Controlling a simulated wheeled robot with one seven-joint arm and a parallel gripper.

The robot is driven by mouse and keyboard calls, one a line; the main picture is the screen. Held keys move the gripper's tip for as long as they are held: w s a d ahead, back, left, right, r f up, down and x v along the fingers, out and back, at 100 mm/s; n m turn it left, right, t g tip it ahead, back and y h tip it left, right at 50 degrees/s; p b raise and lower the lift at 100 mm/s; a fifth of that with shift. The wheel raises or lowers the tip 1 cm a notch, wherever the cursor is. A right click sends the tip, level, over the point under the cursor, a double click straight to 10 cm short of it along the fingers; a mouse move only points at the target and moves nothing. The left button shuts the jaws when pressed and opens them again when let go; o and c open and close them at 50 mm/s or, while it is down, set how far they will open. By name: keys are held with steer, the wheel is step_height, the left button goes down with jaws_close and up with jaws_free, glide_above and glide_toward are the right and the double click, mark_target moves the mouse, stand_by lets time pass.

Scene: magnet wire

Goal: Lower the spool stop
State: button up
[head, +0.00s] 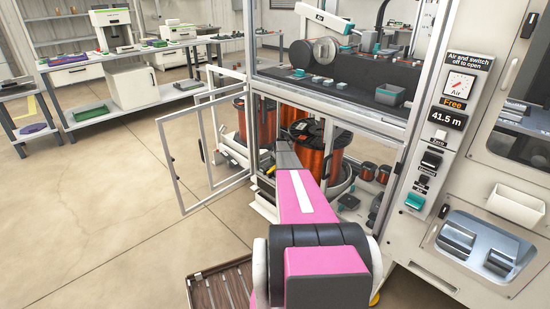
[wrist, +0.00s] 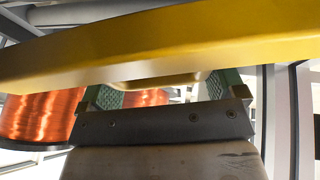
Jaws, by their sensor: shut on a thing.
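A yellow bar (wrist: 160,40), which I take to be the spool stop, crosses the wrist view close to the camera, slightly tilted with its right end higher. My gripper (wrist: 158,88) is shut on a yellow part under the bar, with a green ribbed pad on each side of it. A copper wire spool (wrist: 42,118) shows behind and to the left. In the head view my pink arm reaches into the lower bay of the machine near a large copper spool (head: 312,163). The arm hides my fingertips there, and I cannot make out the yellow bar.
A framed door (head: 176,168) stands open left of the bay. More copper spools (head: 240,118) stand inside. A control panel (head: 440,150) reads "Free" and "41.5 m" at the right. A slatted brown item (head: 222,286) lies low in front. The floor at left is clear.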

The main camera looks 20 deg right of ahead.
steer(key=shift+d+f+m+g+y, duration=0.15)
steer(key=shift+f+g+y, duration=0.1)
steer(key=shift+f+y, duration=0.4)
steer(key=shift+d+f+m+g+y, duration=0.2)
steer(key=shift+f+y, duration=0.25)
steer(key=shift+f, duration=0.4)
steer(key=shift+a, duration=0.15)
steer(key=o, duration=1)
